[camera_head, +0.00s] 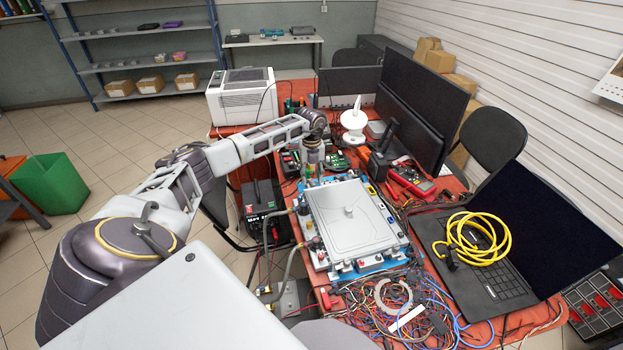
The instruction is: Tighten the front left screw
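A silver rectangular unit (352,222) with a raised lid and a small round knob in its middle lies on a blue base on the orange-red table. Small fittings sit along its edges. One dark and reddish fitting (314,243) is at its near left side, but I cannot make out a screw head there. Grey hoses (290,262) run beside its left edge. My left arm reaches in from the left, and my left gripper (313,168) points down over the unit's far left corner. Its fingers are too small to read. My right gripper is not in view.
Tangled coloured wires and a tape ring (393,296) lie in front of the unit. A laptop (490,280) with a coiled yellow cable (478,240) is at the right. Monitors (424,98), a red multimeter (411,180) and a white printer-like box (241,97) stand farther back.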

